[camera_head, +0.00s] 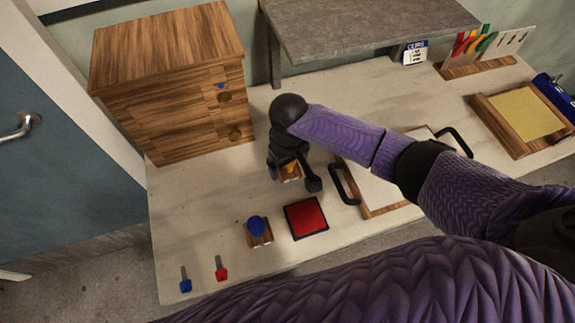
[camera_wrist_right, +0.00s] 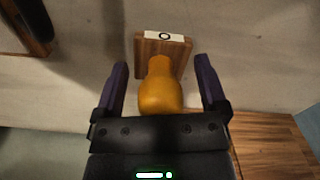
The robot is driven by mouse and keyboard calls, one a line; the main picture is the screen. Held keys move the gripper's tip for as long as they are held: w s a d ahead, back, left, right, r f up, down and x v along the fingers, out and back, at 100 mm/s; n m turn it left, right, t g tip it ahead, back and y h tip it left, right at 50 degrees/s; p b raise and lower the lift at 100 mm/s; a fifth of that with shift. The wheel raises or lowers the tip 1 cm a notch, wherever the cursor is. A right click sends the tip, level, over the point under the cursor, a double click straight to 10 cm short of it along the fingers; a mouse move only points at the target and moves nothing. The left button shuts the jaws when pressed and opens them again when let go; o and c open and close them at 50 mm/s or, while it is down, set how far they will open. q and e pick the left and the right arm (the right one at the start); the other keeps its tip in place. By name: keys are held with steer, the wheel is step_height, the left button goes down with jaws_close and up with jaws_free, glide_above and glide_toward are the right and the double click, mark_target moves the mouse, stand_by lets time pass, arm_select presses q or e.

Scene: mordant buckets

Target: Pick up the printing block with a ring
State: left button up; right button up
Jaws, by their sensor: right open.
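A wooden printing block (camera_wrist_right: 178,58) with a yellow-orange handle (camera_wrist_right: 158,90) shows in the right wrist view; the white label on its edge bears a black ring. My right gripper (camera_wrist_right: 160,64) is open, with one purple finger on each side of the handle and a gap to it on both sides. In the head view the right gripper (camera_head: 293,178) is over this block, whose yellow handle (camera_head: 290,168) shows partly between the fingers. Another block with a blue handle (camera_head: 257,226) stands nearer the front; its mark cannot be read. My left gripper is not in view.
A red ink pad (camera_head: 306,218) lies close to the right gripper. A board with black handles (camera_head: 376,204) lies right of it, partly under my arm. A wooden drawer cabinet (camera_head: 170,90) stands at back left. Small blue (camera_head: 185,284) and red (camera_head: 221,272) items lie at front left.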

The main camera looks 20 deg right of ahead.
jaws_close()
steer(key=shift+r, duration=0.1)
